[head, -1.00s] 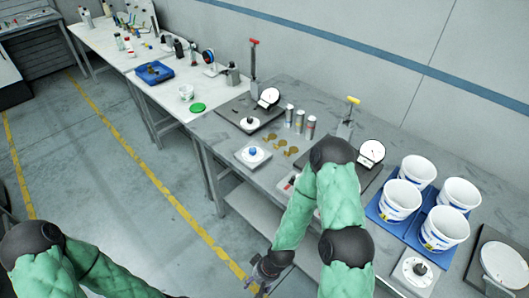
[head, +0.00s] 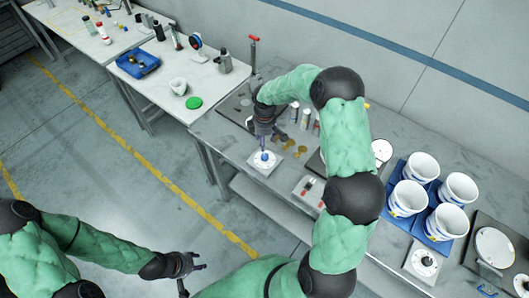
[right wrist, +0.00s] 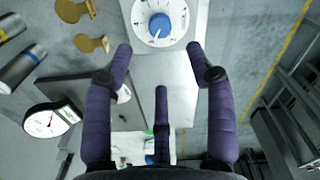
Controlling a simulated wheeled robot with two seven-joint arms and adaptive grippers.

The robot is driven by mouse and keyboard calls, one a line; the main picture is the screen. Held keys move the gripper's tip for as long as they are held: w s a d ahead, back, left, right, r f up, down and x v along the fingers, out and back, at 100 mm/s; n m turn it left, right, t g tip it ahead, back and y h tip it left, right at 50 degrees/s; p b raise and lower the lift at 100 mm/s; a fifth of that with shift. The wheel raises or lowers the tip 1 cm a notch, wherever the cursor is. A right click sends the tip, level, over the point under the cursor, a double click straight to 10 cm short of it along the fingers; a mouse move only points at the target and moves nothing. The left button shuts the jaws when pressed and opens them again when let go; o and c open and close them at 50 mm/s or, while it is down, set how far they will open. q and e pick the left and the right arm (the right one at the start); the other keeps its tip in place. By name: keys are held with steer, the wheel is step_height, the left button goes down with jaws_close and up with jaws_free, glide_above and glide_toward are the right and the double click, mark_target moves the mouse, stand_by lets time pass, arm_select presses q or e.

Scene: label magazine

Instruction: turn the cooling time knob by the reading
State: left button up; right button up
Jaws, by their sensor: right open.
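A blue knob (head: 264,157) sits on a white round dial on a square plate near the table's front edge. In the right wrist view the knob (right wrist: 160,25) shows a pale pointer mark and ticks around it; the scale is too small to read. My right gripper (head: 263,140) is above the knob, pointing down, open and empty; its fingertips (right wrist: 160,50) are apart from the knob. A gauge (right wrist: 47,122) with a needle shows at the left of the wrist view. My left gripper (head: 192,270) is over the floor, fingers spread and empty.
White buckets (head: 408,197) stand in blue trays at the right, near a black knob (head: 427,260). Cans (head: 305,117) and brass tags (head: 289,144) lie near the right gripper. A red-handled press (head: 253,55) stands behind it.

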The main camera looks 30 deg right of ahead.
mark_target(264, 155)
step_height(264, 155, down, 11)
steer(key=shift+w+r, duration=0.1)
steer(key=shift+r, duration=0.1)
stand_by(0.3)
steer(key=c, duration=1.1)
